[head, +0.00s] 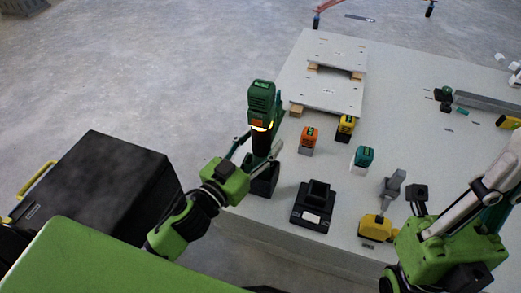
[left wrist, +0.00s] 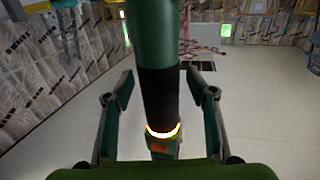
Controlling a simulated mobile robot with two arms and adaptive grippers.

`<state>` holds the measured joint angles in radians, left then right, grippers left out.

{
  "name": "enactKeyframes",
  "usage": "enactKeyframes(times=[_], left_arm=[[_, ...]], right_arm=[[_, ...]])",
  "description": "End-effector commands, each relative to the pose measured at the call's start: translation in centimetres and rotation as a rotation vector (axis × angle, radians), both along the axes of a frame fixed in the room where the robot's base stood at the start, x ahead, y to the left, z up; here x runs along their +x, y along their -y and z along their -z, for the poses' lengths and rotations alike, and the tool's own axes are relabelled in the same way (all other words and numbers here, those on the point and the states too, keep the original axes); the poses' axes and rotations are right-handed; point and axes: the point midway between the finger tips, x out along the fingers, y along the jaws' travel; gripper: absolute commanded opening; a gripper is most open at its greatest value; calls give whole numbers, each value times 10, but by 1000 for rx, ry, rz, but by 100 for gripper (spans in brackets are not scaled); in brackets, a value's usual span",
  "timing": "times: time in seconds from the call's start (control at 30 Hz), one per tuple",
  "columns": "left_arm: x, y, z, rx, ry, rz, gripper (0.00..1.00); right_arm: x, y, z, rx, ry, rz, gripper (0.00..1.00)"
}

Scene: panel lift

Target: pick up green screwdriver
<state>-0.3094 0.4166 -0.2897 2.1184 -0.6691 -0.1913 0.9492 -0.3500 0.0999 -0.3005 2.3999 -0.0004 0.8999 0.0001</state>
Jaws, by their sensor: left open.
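The green screwdriver (head: 262,98) is a power tool with a green top, a black shaft and a lit yellow ring. It stands upright over a black holder (head: 263,180) near the table's left edge. My left gripper (head: 255,148) is open, with its fingers on either side of the tool's dark middle. In the left wrist view the screwdriver (left wrist: 158,95) stands between the two spread fingers, with a gap on each side. Its lower end is partly hidden by my green wrist housing.
The grey table (head: 300,235) also holds an orange block (head: 308,138), a yellow block (head: 346,126), a teal block (head: 363,157), a black charger (head: 313,206) and a yellow-based grey tool (head: 378,222). Pale panels (head: 333,75) lie at the back. A black case (head: 95,185) stands left.

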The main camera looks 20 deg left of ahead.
Motion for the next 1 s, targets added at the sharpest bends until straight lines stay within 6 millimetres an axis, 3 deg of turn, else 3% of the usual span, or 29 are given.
enactKeyframes(times=[0.23, 0.27, 0.43, 0.47, 0.83, 1.0], left_arm=[[1, 1, 0, 0, 0, 1, 52], [1, 1, 0, 0, 0, 0, 46], [1, 1, 0, 0, 0, 0, 2], [1, 1, 0, 0, 0, 0, 0], [2, 1, -7, -2, 9, 3, 0], [2, 2, -21, -1, 11, 3, 0]], right_arm=[[0, 0, 0, 0, 0, 0, 0], [0, 0, 0, 0, 0, 0, 0], [0, 0, 0, 0, 0, 0, 0], [0, 0, 0, 0, 0, 0, 0], [0, 0, -2, 0, 0, 0, 0], [0, 0, -11, 0, 0, 0, 0]])
